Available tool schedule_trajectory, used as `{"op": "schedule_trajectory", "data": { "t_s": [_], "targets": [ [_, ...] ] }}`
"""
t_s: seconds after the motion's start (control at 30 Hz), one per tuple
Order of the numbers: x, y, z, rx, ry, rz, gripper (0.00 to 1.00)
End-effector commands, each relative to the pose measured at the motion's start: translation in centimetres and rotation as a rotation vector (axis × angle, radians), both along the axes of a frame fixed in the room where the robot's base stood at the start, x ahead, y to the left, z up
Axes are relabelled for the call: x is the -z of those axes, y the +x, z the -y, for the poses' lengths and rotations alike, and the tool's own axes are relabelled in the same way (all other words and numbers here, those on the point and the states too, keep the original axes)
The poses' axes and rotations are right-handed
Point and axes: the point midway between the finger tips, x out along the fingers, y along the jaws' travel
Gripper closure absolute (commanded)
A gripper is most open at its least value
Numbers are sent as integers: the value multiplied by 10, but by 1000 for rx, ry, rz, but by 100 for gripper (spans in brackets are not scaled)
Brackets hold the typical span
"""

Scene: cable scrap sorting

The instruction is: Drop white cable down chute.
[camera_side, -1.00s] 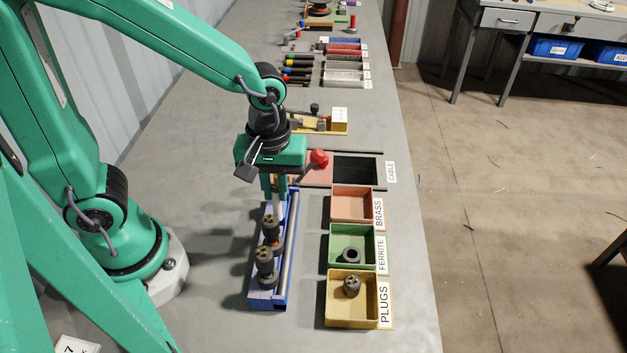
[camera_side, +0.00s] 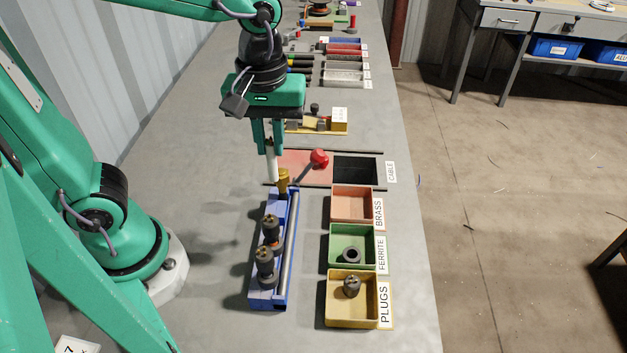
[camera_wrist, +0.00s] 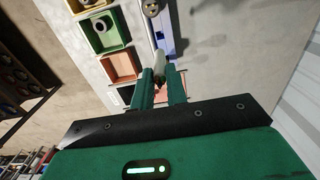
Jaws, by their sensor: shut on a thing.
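My gripper (camera_side: 269,145) is shut on the white cable (camera_side: 272,166), a short pale piece that hangs upright below the fingers. The cable also shows between the fingers in the wrist view (camera_wrist: 160,64). It is above the far end of the blue rack (camera_side: 257,297), left of the chute. The chute is a dark square opening (camera_side: 356,170) beside a "CABLE" label. A lever with a red knob (camera_side: 319,157) stands on the reddish plate (camera_side: 290,164) left of the opening.
A brass piece (camera_side: 283,181) and two dark plugs (camera_side: 265,262) stand in the rack. Brass (camera_side: 351,203), ferrite (camera_side: 340,242) and plugs (camera_side: 341,309) bins line the right; the ferrite bin holds a dark ring, the plugs bin a plug. A yellow tray (camera_side: 340,125) lies behind the chute.

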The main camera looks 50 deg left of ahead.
Motion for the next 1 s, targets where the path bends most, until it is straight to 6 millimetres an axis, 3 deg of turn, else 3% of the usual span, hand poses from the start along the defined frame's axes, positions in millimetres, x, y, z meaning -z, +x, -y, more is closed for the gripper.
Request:
{"op": "schedule_trajectory", "data": {
  "t_s": [0.47, 1.0],
  "targets": [
    [-13, 55, 2, -2, 1, -2, 100],
    [-14, 170, -9, -3, 0, -1, 100]
  ]
}}
